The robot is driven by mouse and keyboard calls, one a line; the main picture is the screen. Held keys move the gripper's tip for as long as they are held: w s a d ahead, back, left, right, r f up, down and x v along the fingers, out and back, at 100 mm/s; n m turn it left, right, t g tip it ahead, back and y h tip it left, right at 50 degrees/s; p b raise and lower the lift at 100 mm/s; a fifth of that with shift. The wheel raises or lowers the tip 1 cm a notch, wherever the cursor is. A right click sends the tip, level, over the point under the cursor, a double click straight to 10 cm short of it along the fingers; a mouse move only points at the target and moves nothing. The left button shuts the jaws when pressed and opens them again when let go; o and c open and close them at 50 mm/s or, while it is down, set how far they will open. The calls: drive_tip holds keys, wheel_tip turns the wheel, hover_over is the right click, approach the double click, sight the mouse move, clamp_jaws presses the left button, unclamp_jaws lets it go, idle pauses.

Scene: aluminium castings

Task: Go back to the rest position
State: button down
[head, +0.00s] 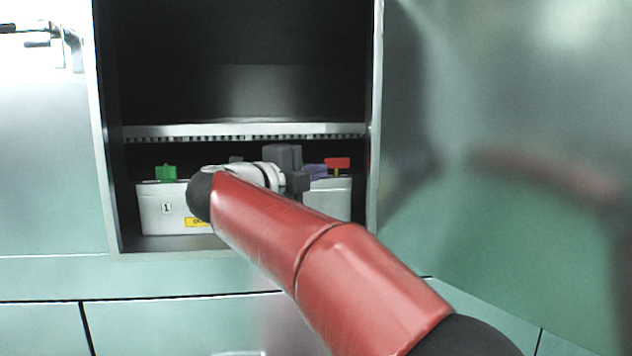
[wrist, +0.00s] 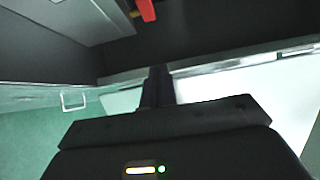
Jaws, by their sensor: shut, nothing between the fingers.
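My gripper (wrist: 157,85) shows in the wrist view as two dark fingers close together, shut and empty. The fingertips are hidden or too small to tell there. The box sits low in the bay, with a green knob (head: 166,173) on its left and a red knob (head: 338,163) on its right. My arm hides its middle.
A metal shelf edge (head: 240,131) crosses the bay above the box. The bay's side walls (head: 374,130) stand close on both sides. A large shiny panel (head: 520,140) fills the right. Green drawer fronts (head: 180,325) lie below. The upper bay is dark and looks empty.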

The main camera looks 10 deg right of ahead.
drive_tip(key=s+a+r+n+t+y, duration=0.25)
drive_tip(key=r+n+t+y, duration=0.35)
drive_tip(key=n+t, duration=0.4)
drive_tip(key=s+a+f+n+g+y, duration=0.3)
drive_tip(key=s+f+n+y, duration=0.2)
drive_tip(key=f+n+y, duration=0.45)
drive_tip(key=s+d+f+n+g, duration=0.2)
drive_tip(key=s+d+f+g, duration=0.1)
drive_tip(key=s+f, duration=0.4)
drive_tip(key=s+d+f+n+g+h, duration=0.1)
drive_tip(key=s+d+f+n+g, duration=0.2)
drive_tip(key=s+f, duration=0.5)
drive_tip(key=s+d+f+n+g, duration=0.3)
drive_tip(key=s+d+f+g, duration=0.2)
drive_tip(key=f, duration=0.8)
drive_tip(key=s+g, duration=0.2)
drive_tip(key=s, duration=0.1)
drive_tip(key=shift+s+f+p, duration=0.25)
drive_tip(key=shift+f+p, duration=0.05)
drive_tip(key=shift+f, duration=0.1)
drive_tip(key=shift+n+h, duration=0.25)
